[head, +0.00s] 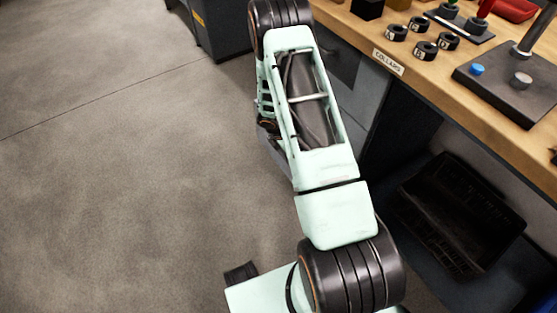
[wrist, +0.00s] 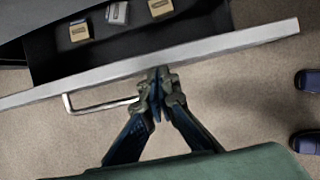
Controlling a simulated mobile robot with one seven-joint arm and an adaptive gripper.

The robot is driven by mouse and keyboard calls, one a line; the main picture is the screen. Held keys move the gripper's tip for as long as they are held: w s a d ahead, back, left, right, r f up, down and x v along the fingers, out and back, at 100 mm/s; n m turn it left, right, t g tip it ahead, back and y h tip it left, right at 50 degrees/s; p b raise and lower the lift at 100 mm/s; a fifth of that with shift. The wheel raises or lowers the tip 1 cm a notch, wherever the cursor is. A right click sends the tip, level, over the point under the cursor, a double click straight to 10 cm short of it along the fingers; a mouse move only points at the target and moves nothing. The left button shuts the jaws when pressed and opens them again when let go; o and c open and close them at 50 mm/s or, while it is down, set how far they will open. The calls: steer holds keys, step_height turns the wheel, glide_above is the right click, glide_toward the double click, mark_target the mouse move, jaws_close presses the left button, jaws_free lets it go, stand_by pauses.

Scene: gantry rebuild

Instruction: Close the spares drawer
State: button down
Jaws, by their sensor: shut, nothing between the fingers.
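The spares drawer (wrist: 215,46) is open in the wrist view. Its pale front edge runs slantwise across the picture, and its dark inside holds several small boxes, such as a tan one (wrist: 79,31). A metal bar handle (wrist: 95,107) sticks out from the drawer front. My gripper (wrist: 157,112) is shut and empty, just right of the handle, with its fingers at the drawer front. I cannot tell whether they touch it. In the head view my arm hides the gripper and most of the drawer area.
A wooden bench (head: 437,91) with a "COLLARS" label, black collars (head: 396,33) and a dark plate fixture (head: 500,84) stands at the right. A black crate (head: 460,215) sits below it. Two dark blue shoe-like objects (wrist: 308,80) lie at the wrist view's right. The floor at left is clear.

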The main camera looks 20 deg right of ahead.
steer(key=shift+w+d+p, duration=0.2)
steer(key=shift+w+d, duration=0.05)
steer(key=shift+d, duration=1.05)
steer(key=shift+w+d+p, duration=0.15)
steer(key=shift+w+d, duration=0.1)
steer(key=shift+d, duration=1)
